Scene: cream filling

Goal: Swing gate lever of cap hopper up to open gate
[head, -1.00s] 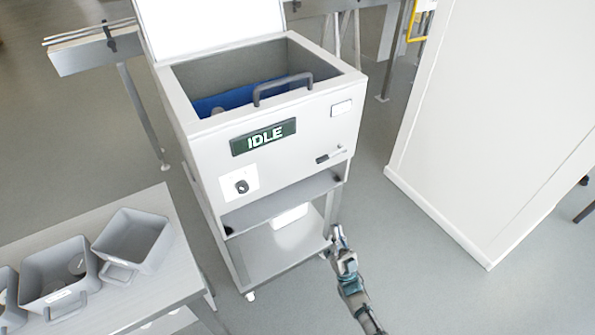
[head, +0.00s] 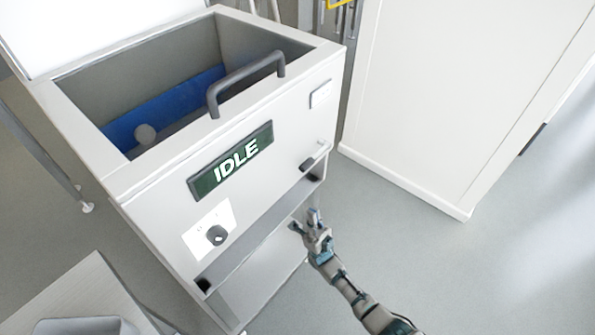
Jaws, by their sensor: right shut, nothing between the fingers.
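The cap hopper (head: 150,205) is a white box machine with an open top and a green IDLE display (head: 232,160) on its front. Its gate lever (head: 314,157), a small bar with a dark grip at its lower left end, sits at the right of the front panel, tilted up to the right. My right gripper (head: 304,222) is below the lever and apart from it, in front of the hopper's lower opening. It is shut and empty. My left gripper is not in view.
A dark knob (head: 217,235) is on the front at lower left. A grey handle (head: 246,80) arches over the hopper's front rim. A white cabinet (head: 440,90) stands to the right, with clear floor before it. A table (head: 75,300) with a grey bin is at lower left.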

